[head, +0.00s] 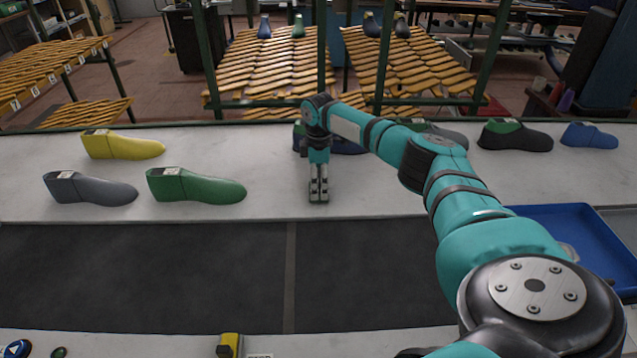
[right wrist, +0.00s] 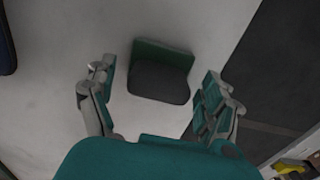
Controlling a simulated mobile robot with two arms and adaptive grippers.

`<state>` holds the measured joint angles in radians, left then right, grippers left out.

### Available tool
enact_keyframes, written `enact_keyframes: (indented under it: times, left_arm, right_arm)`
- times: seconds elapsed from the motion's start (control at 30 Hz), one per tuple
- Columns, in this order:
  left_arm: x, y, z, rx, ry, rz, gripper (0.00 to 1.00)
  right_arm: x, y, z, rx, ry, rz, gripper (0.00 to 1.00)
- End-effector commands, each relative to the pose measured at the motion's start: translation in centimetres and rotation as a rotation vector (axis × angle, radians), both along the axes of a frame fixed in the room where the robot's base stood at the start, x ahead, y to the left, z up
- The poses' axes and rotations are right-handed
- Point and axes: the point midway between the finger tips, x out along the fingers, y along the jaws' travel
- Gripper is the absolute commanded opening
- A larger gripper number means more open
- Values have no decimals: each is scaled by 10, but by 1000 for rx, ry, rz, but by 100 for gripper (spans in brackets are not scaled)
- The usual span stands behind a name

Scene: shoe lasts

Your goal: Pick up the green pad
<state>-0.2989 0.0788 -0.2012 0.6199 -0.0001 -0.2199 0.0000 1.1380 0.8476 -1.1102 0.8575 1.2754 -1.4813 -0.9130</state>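A small block-like piece (right wrist: 160,72), green along one edge and dark grey on its larger face, shows in the right wrist view on the white surface; it seems to be the green pad. My right gripper (right wrist: 158,100) is open, its two fingers on either side of the piece with clear gaps. In the head view my right gripper (head: 318,198) points straight down at the white counter, and I cannot make out the pad there; the gripper may hide it. My left gripper is not in view.
Yellow (head: 122,146), grey (head: 90,189) and green (head: 196,187) shoe lasts stand left on the white counter (head: 250,160). A dark blue last (head: 350,143) is partly behind my right arm. Black (head: 515,135) and blue (head: 590,136) lasts stand right, above a blue tray (head: 560,222).

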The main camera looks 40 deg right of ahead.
Motion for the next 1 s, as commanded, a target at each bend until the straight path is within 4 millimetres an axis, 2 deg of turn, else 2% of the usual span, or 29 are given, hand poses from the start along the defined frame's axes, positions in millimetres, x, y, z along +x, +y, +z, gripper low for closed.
enact_keyframes:
  times: [0.07,0.47,0.83,1.0]
  left_arm:
    - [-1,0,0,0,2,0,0]
    - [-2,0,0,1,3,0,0]
    - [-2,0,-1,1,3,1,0]
    - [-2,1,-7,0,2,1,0]
  right_arm:
    - [0,0,0,0,0,0,75]
    - [0,0,0,0,0,0,23]
    - [1,0,3,0,-1,0,23]
    - [1,0,15,0,-4,0,23]
